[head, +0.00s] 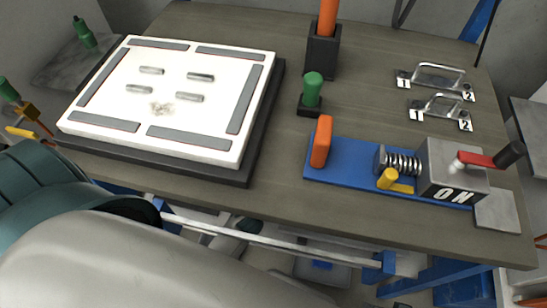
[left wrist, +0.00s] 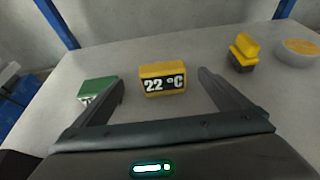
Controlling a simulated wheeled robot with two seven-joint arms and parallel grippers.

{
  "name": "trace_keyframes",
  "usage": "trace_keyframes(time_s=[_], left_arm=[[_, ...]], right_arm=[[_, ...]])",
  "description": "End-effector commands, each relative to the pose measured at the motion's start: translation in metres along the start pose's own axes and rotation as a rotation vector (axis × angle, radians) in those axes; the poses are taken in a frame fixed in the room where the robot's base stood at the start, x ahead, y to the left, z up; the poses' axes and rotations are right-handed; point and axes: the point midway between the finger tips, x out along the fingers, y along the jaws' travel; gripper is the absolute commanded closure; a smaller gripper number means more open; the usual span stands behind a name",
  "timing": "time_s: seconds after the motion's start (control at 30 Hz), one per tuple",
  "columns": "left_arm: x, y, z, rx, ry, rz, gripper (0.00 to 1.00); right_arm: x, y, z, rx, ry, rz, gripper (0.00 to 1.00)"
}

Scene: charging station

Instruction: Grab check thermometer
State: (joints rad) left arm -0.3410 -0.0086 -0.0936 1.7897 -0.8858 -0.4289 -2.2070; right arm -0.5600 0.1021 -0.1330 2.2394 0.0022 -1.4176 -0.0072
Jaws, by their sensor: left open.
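The thermometer (left wrist: 163,79) is a yellow block with a black display reading 22 °C. It stands on a grey table (left wrist: 212,62) in the left wrist view, display facing the camera. My left gripper (left wrist: 162,84) is open, with one finger on each side of the thermometer in the picture. I cannot tell how far the fingertips are from it. The thermometer does not show in the head view, where large parts of my arm fill the lower left. My right gripper is not in view.
In the left wrist view, a green block (left wrist: 98,88) is left of the thermometer; a yellow-black item (left wrist: 243,52) and a round bowl (left wrist: 297,52) are to the right. In the head view, a wooden table (head: 285,165) holds a white panel (head: 175,95) and a blue-based switch fixture (head: 345,173).

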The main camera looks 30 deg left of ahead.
Motion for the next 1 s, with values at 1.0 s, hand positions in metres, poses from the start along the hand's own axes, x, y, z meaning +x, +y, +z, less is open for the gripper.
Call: trace_keyframes(time_s=[1.0], left_arm=[[0.080, -0.002, 0.000, -0.001, 0.000, -0.001, 0.04]], right_arm=[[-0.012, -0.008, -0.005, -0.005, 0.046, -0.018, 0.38]])
